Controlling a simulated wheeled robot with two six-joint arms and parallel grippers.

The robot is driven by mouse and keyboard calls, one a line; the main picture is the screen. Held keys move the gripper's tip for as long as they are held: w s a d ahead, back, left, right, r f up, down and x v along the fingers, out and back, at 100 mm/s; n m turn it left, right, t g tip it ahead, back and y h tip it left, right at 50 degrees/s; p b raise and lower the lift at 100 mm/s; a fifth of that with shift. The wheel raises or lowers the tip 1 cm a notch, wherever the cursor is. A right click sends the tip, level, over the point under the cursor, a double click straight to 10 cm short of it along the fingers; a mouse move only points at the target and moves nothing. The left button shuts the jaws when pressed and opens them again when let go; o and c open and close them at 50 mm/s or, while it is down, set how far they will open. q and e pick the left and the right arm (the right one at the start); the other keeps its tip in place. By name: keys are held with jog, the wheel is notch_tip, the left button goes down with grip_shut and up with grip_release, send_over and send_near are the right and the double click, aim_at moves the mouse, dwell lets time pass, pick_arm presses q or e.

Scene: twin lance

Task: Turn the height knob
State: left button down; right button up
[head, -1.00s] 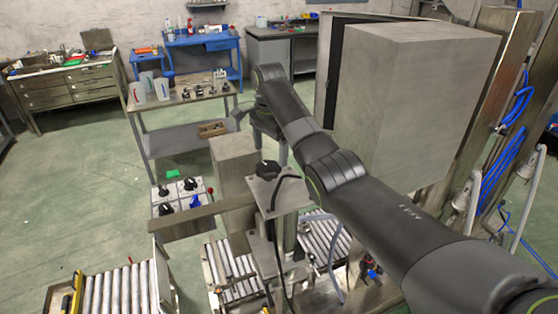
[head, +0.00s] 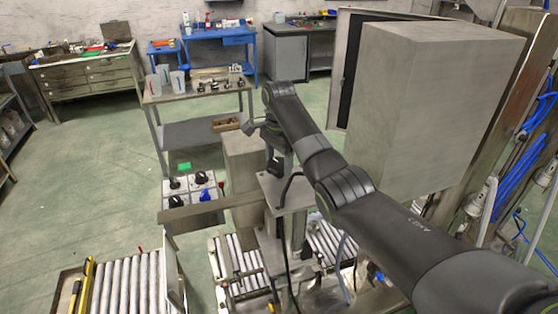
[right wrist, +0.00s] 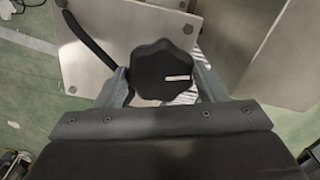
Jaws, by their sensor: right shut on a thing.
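The black lobed height knob (right wrist: 163,68) with a small pale mark sits on a grey metal plate (right wrist: 95,50) in the right wrist view. My right gripper (right wrist: 164,82) is shut on it, one finger against each side. In the head view my right gripper (head: 275,160) points down at the plate (head: 290,190) on top of the post, and the knob is mostly hidden by it. My left gripper does not show.
A black cable (right wrist: 88,40) runs beside the knob. A large grey box (head: 425,110) stands right of my arm. A panel with black and blue knobs (head: 190,190) is left of the post, and roller conveyors (head: 125,285) lie below.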

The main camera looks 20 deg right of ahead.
jog(key=shift+n, duration=0.4)
jog(key=shift+c, duration=0.3)
jog(key=n, duration=0.5)
jog(key=shift+n, duration=0.4)
jog(key=n, duration=0.5)
jog(key=shift+n, duration=0.4)
jog(key=o, duration=1)
jog(key=shift+w, duration=0.1)
